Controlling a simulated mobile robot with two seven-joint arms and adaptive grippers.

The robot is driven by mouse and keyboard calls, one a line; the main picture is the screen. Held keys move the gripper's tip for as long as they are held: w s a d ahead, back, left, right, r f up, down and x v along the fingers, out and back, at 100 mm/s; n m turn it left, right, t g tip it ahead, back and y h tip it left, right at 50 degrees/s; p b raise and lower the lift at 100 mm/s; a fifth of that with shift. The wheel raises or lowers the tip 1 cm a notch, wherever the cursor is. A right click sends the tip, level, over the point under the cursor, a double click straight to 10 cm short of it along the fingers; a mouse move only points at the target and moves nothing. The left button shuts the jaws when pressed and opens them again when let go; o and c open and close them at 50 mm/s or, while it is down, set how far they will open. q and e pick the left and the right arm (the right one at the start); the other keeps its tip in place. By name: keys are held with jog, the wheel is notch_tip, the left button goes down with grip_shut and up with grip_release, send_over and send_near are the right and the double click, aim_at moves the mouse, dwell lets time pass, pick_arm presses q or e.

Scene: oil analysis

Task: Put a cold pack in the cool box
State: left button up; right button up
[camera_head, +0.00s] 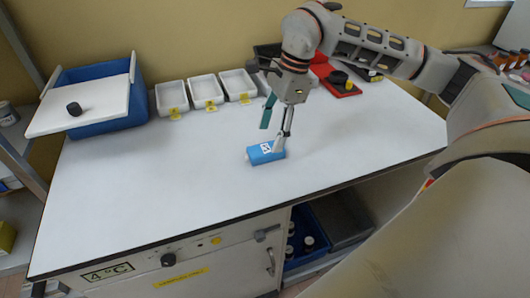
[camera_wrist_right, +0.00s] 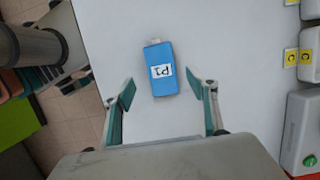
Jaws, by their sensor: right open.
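The cold pack (camera_head: 266,153) is a small blue block with a white label, lying on the white table near its middle. In the right wrist view the cold pack (camera_wrist_right: 161,68) shows the label "P1" and a pale cap at its far end. My right gripper (camera_head: 276,128) is open and empty, pointing down over the pack. In the right wrist view its fingers (camera_wrist_right: 161,92) stand apart on either side of the pack's near end, with gaps on both sides. The blue cool box (camera_head: 110,124) is at the back left, its white lid (camera_head: 95,104) lying askew across it. My left gripper is out of view.
Several white trays (camera_head: 206,90) with yellow tags line the back of the table. A red item (camera_head: 342,88) stands at the back right, behind my right arm. The table (camera_head: 170,185) is clear between the pack and the cool box. A "4 °C" cabinet (camera_head: 190,262) is below.

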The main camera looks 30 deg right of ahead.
aim_at(267, 148)
jog(key=x, duration=0.5)
jog(key=shift+w+d+f, duration=0.15)
jog(key=shift+d, duration=0.05)
jog(key=c, duration=1.3)
jog(key=shift+c, duration=0.2)
